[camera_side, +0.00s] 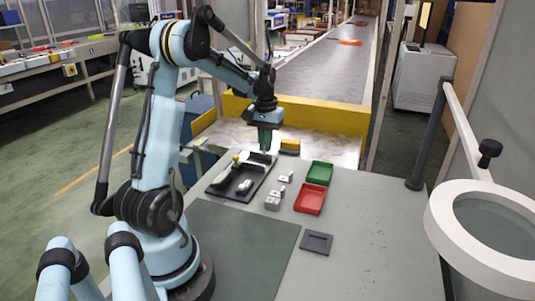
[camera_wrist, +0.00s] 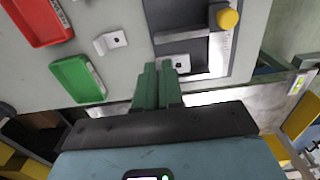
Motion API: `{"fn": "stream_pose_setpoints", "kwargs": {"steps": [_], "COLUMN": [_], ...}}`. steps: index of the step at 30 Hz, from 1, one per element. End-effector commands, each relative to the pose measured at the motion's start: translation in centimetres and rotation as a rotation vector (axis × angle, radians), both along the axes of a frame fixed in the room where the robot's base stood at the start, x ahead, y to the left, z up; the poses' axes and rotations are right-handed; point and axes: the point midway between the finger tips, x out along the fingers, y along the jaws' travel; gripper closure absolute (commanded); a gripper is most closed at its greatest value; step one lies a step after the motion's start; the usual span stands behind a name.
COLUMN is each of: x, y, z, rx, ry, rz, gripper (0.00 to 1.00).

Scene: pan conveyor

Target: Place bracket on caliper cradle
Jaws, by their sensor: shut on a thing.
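My gripper (camera_side: 266,150) hangs over the far end of the dark caliper cradle (camera_side: 222,189). In the wrist view its green fingers (camera_wrist: 160,72) are shut on a small silver bracket (camera_wrist: 181,62), of which a flat part with a dark hole shows past the fingertips. The held bracket overlaps the cradle (camera_wrist: 172,17) in that view, beside a grey bar; whether it touches is unclear. The cradle has a yellow knob (camera_wrist: 228,18). Another bracket (camera_wrist: 110,42) lies loose on the table, and it also shows in the side view (camera_side: 285,178).
A green tray (camera_side: 319,173) and a red tray (camera_side: 309,201) stand right of the cradle. Grey blocks (camera_side: 273,200) and a dark square pad (camera_side: 316,242) lie nearby. A yellow barrier (camera_side: 325,117) and conveyor (camera_side: 325,70) are behind. A magnifier lamp (camera_side: 450,240) stands right.

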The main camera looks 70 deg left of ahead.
Motion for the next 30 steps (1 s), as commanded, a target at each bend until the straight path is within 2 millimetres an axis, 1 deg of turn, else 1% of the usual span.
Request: {"fn": "stream_pose_setpoints", "kwargs": {"steps": [1,3,6,8,13,16,18,29,30], "x": [-0.2,-0.3,-0.5,-0.5,-0.4,-0.5,-0.5,-0.5,-0.4], "y": [0.8,1.5,2.0,2.1,2.0,2.0,2.0,2.0,2.0], "z": [-0.4,-0.9,-1.2,-1.6,-3.9,-4.9,-5.2,-5.5,-5.6], "rx": [0.000,0.000,0.000,0.000,0.000,0.000,0.000,0.000,0.000], "ry": [0.000,0.000,0.000,0.000,0.000,0.000,0.000,0.000,0.000], "rz": [0.004,0.002,0.001,0.000,0.000,0.000,0.000,0.000,0.000], "gripper": [1.00,1.00,1.00,1.00,1.00,1.00,1.00,1.00,0.91]}}
